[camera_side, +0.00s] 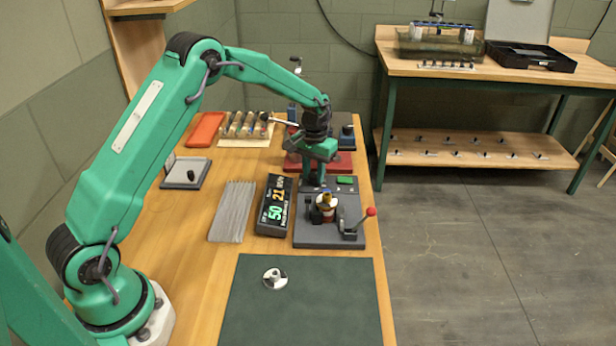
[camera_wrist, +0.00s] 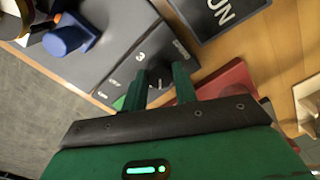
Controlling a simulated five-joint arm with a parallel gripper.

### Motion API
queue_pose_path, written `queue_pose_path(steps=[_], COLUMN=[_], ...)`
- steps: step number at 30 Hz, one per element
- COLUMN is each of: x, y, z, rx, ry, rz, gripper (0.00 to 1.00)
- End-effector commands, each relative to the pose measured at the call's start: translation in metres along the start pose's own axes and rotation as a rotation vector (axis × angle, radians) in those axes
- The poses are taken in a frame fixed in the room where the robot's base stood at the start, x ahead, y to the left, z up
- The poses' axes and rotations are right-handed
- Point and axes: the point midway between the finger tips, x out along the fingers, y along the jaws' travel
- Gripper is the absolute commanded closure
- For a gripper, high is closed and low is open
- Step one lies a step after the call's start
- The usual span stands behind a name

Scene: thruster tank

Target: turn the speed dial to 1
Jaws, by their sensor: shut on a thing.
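The speed dial (camera_wrist: 160,77) is a small dark knob on the grey panel of the test stand (camera_wrist: 118,38). Printed marks lie around it, with a 3 readable just beyond it in the wrist view; the other marks are too blurred to read. My gripper (camera_wrist: 158,84) has a green finger on each side of the dial and is shut on it. In the side view my gripper (camera_side: 313,182) points down at the back of the test stand (camera_side: 328,238), and its fingers hide the dial there. I cannot tell which number the dial points to.
A black display (camera_side: 275,205) with lit digits stands left of the stand. A red-knobbed lever (camera_side: 370,212) and a cylinder with a brass top (camera_side: 327,202) are in front of my gripper. A red tray (camera_side: 335,163) lies behind. The dark green mat (camera_side: 300,310) is mostly clear.

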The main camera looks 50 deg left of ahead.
Motion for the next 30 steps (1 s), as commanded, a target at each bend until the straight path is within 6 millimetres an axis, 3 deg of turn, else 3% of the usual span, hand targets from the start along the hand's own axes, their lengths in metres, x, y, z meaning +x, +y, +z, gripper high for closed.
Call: queue_pose_path(steps=[15, 30], x=[-0.0019, -0.0023], y=[-0.0006, -0.0005], z=[-0.0008, -0.0011], rx=[0.353, 0.4], ry=[0.003, 0.004], rz=[0.0, 0.0], gripper=[0.94, 0.94])
